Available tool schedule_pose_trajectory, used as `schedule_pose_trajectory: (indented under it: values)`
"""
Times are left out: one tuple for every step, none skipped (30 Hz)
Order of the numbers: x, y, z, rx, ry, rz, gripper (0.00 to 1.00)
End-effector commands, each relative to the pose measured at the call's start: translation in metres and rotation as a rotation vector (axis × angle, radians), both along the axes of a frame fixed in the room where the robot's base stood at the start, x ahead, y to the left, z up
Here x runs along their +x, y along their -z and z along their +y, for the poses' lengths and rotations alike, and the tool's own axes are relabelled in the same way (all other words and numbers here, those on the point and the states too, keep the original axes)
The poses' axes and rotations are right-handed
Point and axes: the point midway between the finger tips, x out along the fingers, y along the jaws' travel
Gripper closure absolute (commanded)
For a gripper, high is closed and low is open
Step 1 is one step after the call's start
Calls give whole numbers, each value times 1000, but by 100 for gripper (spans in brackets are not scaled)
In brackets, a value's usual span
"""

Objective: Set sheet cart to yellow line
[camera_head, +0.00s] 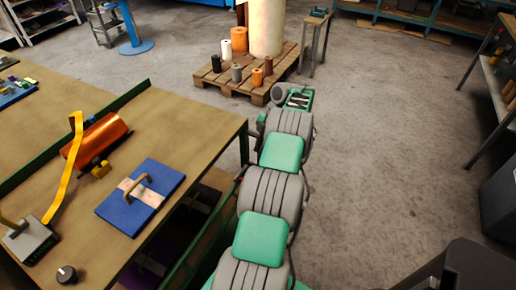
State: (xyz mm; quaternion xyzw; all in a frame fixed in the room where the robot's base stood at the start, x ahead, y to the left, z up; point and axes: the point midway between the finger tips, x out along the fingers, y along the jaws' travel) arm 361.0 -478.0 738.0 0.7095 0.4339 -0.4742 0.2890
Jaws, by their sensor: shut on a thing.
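No sheet cart can be made out in this view. No yellow line shows on the visible floor. My green and grey arm runs from the bottom edge up past the table's right end. Its far end is small and lies just in front of a wooden pallet. My gripper's fingers do not show, and anything they hold is hidden.
The wooden table (205,118) at left bears a blue plate (165,180), an orange roll (102,135) and a yellow strap (66,178). The pallet (286,63) carries spools and a tall cream roll (266,25). Shelving (503,75) stands at right. Concrete floor (390,150) is clear right of my arm.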

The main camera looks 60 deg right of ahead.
Motion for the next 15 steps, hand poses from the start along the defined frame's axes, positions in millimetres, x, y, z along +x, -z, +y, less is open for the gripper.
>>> schedule_pose_trajectory:
  values:
    - [1, 0, 0, -2, 1, -4, 100]
    - [1, 0, 0, -2, 2, -3, 78]
    - [1, 0, 0, -2, 2, -3, 75]
    - [1, 0, 0, -2, 2, -3, 73]
    - [1, 0, -1, -2, 2, -3, 70]
    - [1, 0, -1, -2, 2, -3, 67]
    - [0, 0, -1, -1, 3, -3, 65]
    - [0, 0, -1, -1, 3, -3, 62]
    - [0, 0, -1, -1, 3, -3, 59]
    - [0, 0, -1, -1, 3, -3, 59]
    - [0, 0, -1, -1, 4, -2, 59]
    - [0, 0, -1, -1, 4, -2, 59]
    - [0, 0, -1, -1, 3, -3, 59]
    - [0, 0, -1, -1, 3, -3, 59]
    - [0, 0, -1, -1, 3, -3, 59]
